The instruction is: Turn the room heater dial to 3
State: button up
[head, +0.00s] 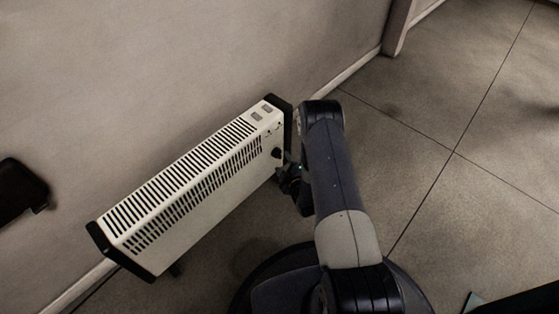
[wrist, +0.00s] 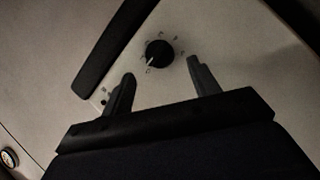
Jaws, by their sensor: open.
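The room heater (head: 200,200) is a long white panel with black end caps and slotted vents, standing by the wall in the head view. Its dark round dial (head: 277,153) is on the front near the right end. In the wrist view the dial (wrist: 159,54) shows a pale pointer line aimed down-left, with small marks around it too blurred to read. My gripper (wrist: 161,80) is open, its two fingers on either side below the dial, apart from it. In the head view my gripper (head: 288,178) is small and dark, close to the heater's right end.
Two grey switches (head: 262,112) sit on the heater's top right. The wall (head: 150,80) runs behind the heater. Tiled floor (head: 470,120) is clear to the right. A dark object (head: 20,190) shows at the left edge.

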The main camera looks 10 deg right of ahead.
aim_at(278, 155)
jog(key=shift+b+x, duration=0.6)
jog(key=shift+x, duration=1.7)
jog(key=shift+d, duration=0.1)
jog(key=c, duration=1)
